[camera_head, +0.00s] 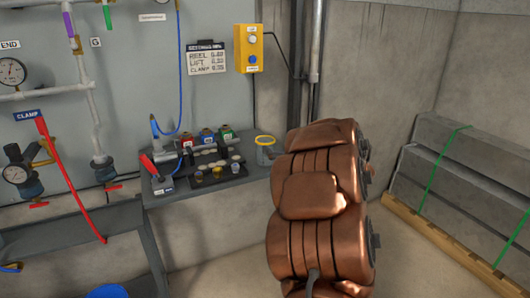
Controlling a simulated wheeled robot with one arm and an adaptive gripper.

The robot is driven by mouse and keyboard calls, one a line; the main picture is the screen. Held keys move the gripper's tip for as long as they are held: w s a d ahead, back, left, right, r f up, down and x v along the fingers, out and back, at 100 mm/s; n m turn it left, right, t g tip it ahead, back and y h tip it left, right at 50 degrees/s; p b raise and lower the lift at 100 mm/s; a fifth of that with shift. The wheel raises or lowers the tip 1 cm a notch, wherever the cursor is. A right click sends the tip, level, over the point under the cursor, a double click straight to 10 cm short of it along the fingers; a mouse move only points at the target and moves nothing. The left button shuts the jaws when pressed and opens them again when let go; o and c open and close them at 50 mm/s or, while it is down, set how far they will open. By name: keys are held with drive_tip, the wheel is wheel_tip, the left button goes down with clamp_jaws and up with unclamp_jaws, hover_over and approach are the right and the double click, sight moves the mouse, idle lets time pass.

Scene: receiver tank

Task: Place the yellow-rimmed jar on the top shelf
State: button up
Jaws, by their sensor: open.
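The yellow-rimmed jar (266,152) stands upright at the right end of a grey ledge (215,186) below the wall panel. It looks clear or pale, with a yellow ring at its top. The copper-coloured arm in the foreground is mine, and it stands just right of the jar, close to its right side in the picture. My gripper's fingers do not show. I cannot tell which surface is the top shelf.
A black rack (205,170) with small round parts and red, blue and green blocks fills the ledge left of the jar. A yellow button box (249,48) hangs above. Strapped grey slabs (465,175) lie on a pallet at right.

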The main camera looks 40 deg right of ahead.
sight(260, 138)
drive_tip(key=shift+w, duration=0.9)
drive_tip(key=shift+w+d+f+b, duration=0.15)
drive_tip(key=shift+w+f+b, duration=0.05)
drive_tip(key=shift+w, duration=0.75)
drive_tip(key=shift+w+d+f+b, duration=0.15)
drive_tip(key=shift+w+f+b, duration=0.1)
drive_tip(key=shift+w, duration=0.75)
drive_tip(key=shift+w+d+f+b, duration=0.15)
drive_tip(key=shift+w+f, duration=0.05)
drive_tip(key=shift+w, duration=0.75)
drive_tip(key=c, duration=1.4)
drive_tip(key=shift+o, duration=0.2)
drive_tip(key=shift+r, duration=0.15)
drive_tip(key=shift+r, duration=0.5)
drive_tip(key=s+a+r, duration=0.3)
drive_tip(key=s+a, duration=0.6)
drive_tip(key=a, duration=0.4)
drive_tip(key=shift+a+r+p, duration=0.15)
drive_tip(key=shift+r+p, duration=0.25)
